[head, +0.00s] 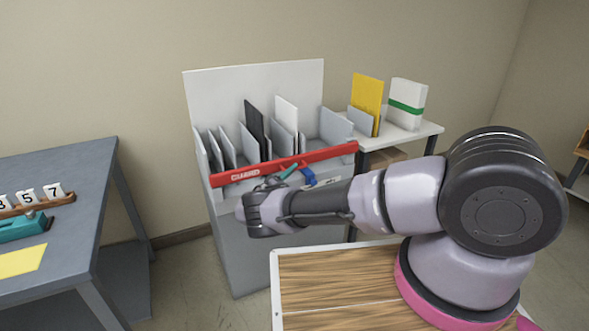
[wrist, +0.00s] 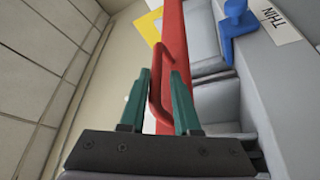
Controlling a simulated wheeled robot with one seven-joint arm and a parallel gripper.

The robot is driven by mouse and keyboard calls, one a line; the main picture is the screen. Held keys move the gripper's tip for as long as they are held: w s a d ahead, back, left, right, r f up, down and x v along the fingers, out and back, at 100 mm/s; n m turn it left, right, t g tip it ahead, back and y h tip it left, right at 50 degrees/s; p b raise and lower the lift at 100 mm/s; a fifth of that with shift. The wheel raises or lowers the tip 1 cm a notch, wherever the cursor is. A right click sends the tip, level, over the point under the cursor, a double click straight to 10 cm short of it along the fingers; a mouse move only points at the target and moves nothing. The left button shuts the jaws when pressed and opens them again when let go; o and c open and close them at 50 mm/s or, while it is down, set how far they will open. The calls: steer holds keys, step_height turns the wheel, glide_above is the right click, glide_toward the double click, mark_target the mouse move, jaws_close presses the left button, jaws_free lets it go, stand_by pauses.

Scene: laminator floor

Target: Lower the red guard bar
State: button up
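The red guard bar (head: 238,174) runs across the front of the grey sorter (head: 235,250), just above its front wall, sloping slightly up to the right in the head view. It also shows in the wrist view (wrist: 172,35), with a red loop handle (wrist: 153,95) on it. My gripper (head: 287,172) is at the middle of the bar. In the wrist view my gripper (wrist: 161,80) has its two green fingers apart, one on each side of the handle. I see a gap there, and cannot tell whether a finger touches the handle.
A blue part (head: 308,177) sits on the sorter's front, right of my gripper, near a "THIN" label (wrist: 281,27). Grey dividers and folders stand behind the bar. A grey table (head: 60,180) is at left; a white side table (head: 410,133) at back right holds a yellow folder (head: 367,98).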

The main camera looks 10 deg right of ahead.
steer(key=v, duration=0.8)
steer(key=shift+a, duration=0.2)
steer(key=shift+s+f, duration=0.1)
steer(key=shift+s, duration=0.1)
